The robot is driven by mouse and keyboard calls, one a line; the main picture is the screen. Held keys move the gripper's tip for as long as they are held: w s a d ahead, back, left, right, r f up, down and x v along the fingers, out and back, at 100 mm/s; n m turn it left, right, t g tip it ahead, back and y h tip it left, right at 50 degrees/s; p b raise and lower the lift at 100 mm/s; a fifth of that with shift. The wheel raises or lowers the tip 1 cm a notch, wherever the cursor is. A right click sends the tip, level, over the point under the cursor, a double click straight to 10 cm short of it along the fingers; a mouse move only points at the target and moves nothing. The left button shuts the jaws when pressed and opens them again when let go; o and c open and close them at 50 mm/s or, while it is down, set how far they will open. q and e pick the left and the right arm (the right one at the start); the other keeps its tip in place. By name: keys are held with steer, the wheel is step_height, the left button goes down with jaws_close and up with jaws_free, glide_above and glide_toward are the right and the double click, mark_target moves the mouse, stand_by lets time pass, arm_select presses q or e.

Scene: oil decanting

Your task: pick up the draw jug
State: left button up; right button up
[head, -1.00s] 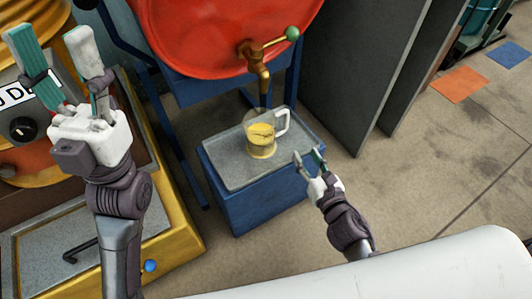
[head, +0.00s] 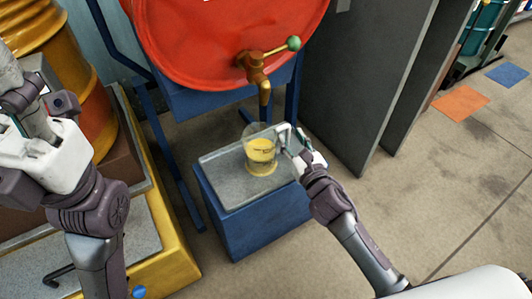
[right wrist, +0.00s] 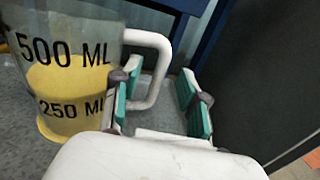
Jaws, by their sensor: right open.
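The draw jug (head: 261,158) is a clear jug with yellow oil in it. It stands upright on the grey tray top of a blue stand, below the brass tap. In the right wrist view the jug (right wrist: 70,85) shows 500 ML and 250 ML marks, and its white handle (right wrist: 160,72) points toward my gripper. My right gripper (head: 300,150) is open at the jug's handle side. In the right wrist view its teal-padded fingers (right wrist: 157,102) lie either side of the handle's upright part, with gaps visible. My left gripper (head: 38,108) is at the left edge, its fingertips unclear.
A red drum (head: 215,35) with a brass tap (head: 257,72) hangs over the blue stand (head: 250,228). A grey panel (head: 365,85) stands right behind my right gripper. A yellow-edged platform (head: 172,245) with an orange drum is at left.

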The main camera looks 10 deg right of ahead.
steer(key=shift+w+a+f, duration=0.1)
steer(key=shift+w+a, duration=0.1)
steer(key=shift+w, duration=1.15)
jaws_close()
